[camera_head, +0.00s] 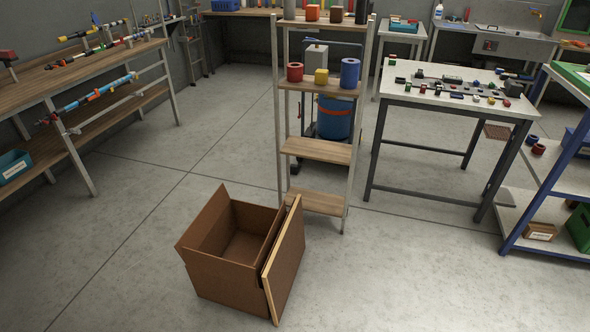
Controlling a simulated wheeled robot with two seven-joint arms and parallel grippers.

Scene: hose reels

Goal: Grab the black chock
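I cannot single out the black chock for certain. Several small dark pieces lie among red, green, yellow and white ones on the white-topped table (430,99) at the right. A larger dark block (513,89) sits near that table's right end, and a flat dark piece (452,79) lies toward its back edge. They are too small to tell their shape. Neither of my grippers shows in the head view.
An open brown box (222,275) stands on the floor in front, with a wood-edged panel (285,262) leaning on its right side. Behind it is a narrow shelf rack (318,150). A workbench (90,68) is at left, a blue-framed shelf (545,175) at right.

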